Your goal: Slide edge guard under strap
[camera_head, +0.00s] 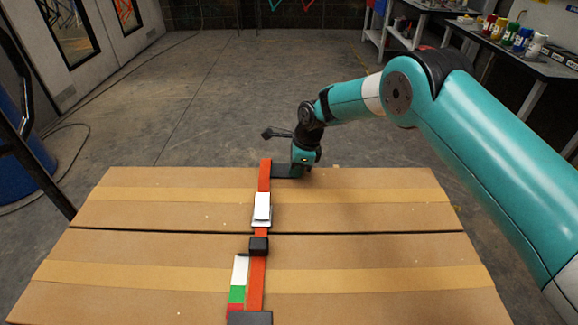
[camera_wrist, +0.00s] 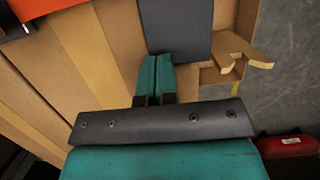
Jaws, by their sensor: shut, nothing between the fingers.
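An orange strap (camera_head: 264,178) runs front to back over the cardboard boxes; a piece of it shows at the upper left of the wrist view (camera_wrist: 42,7). A dark grey edge guard (camera_head: 284,171) lies at the far box edge, just right of the strap. In the wrist view the guard (camera_wrist: 175,25) is a flat dark plate ahead of my fingertips. My gripper (camera_head: 298,174) is shut and empty at the guard's right end. The fingertips (camera_wrist: 155,58) are close to its edge; contact is unclear.
The strap carries a white piece (camera_head: 262,207) and a black buckle (camera_head: 259,246). Another dark guard (camera_head: 250,318) is at the near end, beside a white, green and red strip (camera_head: 239,280). A torn cardboard flap (camera_wrist: 235,50) sticks out near my fingers. The right box top is clear.

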